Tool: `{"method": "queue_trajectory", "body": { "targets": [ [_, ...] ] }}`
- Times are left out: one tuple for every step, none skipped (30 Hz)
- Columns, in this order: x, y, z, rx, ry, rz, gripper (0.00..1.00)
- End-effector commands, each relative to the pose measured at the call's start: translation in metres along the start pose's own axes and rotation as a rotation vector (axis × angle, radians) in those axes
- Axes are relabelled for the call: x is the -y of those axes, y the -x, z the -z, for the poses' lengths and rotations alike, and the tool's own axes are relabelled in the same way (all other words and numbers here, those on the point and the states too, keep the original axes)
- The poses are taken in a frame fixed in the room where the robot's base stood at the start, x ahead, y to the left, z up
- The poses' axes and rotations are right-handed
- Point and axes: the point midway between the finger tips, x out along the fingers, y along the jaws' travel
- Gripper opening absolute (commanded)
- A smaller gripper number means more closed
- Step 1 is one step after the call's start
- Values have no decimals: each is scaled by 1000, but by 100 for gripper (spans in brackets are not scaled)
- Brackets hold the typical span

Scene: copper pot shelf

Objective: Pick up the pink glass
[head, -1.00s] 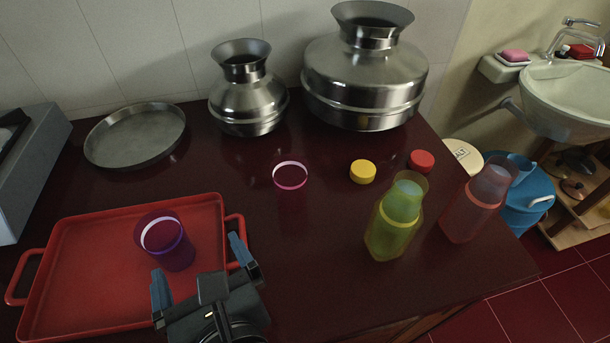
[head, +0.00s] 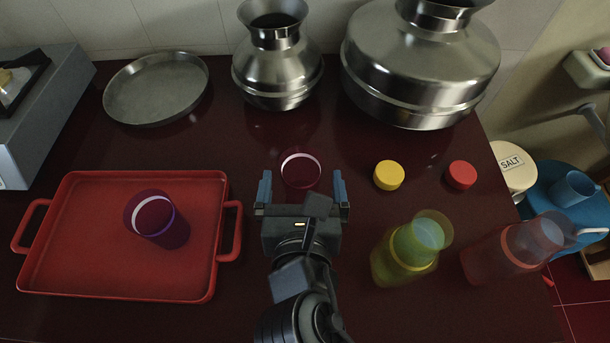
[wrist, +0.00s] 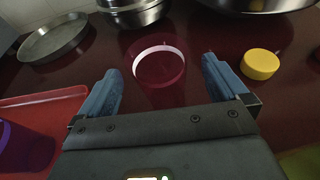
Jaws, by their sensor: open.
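The pink glass (head: 301,171) stands upright on the dark red counter, its see-through body blending into the surface and its pale rim band showing clearly. My gripper (head: 302,190) is open, with one blue finger on each side of the glass in the head view. In the wrist view the pink glass (wrist: 159,68) shows ahead of and between the open fingers (wrist: 163,85). It seems to lie slightly beyond the fingertips. Nothing is held.
A red tray (head: 75,270) at left holds a purple glass (head: 157,219). A yellow lid (head: 389,175), red lid (head: 461,175), green jug (head: 405,255) and reddish jug (head: 505,250) stand at right. Metal pots (head: 277,70) (head: 420,65) and a round pan (head: 155,88) are behind.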

Motion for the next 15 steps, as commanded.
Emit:
{"method": "queue_trajectory", "body": {
  "targets": [
    [1, -9, -1, 2, 0, 4, 100],
    [1, -14, 0, 1, 1, 4, 100],
    [1, -20, 0, 1, 0, 4, 100],
    [0, -24, 0, 1, 0, 2, 100],
    [0, -27, 0, 2, 0, 2, 100],
    [0, -31, 0, 2, 0, 2, 100],
    [0, -34, 0, 2, 0, 2, 100],
    [0, -36, 1, 1, 0, 2, 100],
    [0, -38, 1, 1, -1, 2, 100],
    [0, -38, 1, 1, -1, 1, 100],
    [0, -39, 1, 1, -1, 1, 100],
    [0, -39, 1, 1, -1, 1, 100],
    [0, -39, 1, 1, -1, 1, 100],
    [0, -39, 1, 1, -1, 1, 100],
    [0, -39, 1, 1, -1, 1, 100]
  ]
}}
